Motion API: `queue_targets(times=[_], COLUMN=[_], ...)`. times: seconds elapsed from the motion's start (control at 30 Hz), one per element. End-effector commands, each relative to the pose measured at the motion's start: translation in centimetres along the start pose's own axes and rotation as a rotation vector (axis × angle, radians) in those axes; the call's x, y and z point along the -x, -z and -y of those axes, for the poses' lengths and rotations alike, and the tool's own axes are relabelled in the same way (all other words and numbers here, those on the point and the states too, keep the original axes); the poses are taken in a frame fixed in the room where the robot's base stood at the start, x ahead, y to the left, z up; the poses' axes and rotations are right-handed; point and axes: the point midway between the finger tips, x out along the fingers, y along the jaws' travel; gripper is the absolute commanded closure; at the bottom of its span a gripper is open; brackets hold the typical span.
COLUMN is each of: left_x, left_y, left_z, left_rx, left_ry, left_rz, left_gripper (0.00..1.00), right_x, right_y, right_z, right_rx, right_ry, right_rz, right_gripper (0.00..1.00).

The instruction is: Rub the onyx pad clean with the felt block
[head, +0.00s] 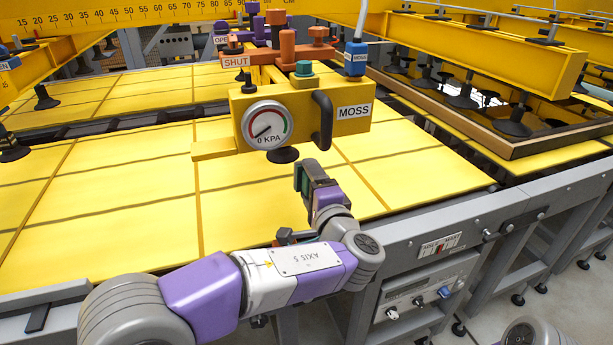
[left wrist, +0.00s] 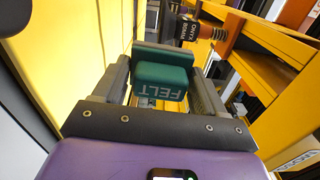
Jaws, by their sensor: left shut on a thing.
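My left gripper (head: 312,178) is shut on the green felt block (head: 299,178), in front of and just below the yellow MOSS box. In the left wrist view the felt block (left wrist: 162,78), lettered FELT, sits between the fingers of the gripper (left wrist: 160,92). I cannot tell which black suction pad is the onyx one. A black pad (head: 283,155) hangs under the MOSS box, a little left of the felt block and apart from it. My right gripper is out of view.
The yellow MOSS box (head: 352,128) carries a gauge (head: 266,126) reading 0 KPA and a black handle (head: 322,120). Yellow panels (head: 100,205) lie flat below. Other black pads (head: 513,122) hang under yellow beams at right. A grey frame rail (head: 460,215) runs along the front.

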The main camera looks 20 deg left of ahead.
Motion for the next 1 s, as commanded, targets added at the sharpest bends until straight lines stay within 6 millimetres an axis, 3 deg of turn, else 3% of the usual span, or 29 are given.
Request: queue_targets(times=[0.47,0.8,1.0], left_x=[0.8,3.4,3.6], left_y=[0.0,0.0,0.0], left_z=[0.0,0.0,0.0], left_rx=[0.001,0.0,0.001], left_ry=[0.0,0.0,0.0], left_rz=[0.001,0.0,0.002], left_gripper=[0.53,0.53,0.53], right_x=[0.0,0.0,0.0], right_y=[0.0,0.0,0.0], right_z=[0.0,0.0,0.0], right_rx=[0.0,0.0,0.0], right_ry=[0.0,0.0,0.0], right_rz=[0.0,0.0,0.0], right_gripper=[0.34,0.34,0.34])
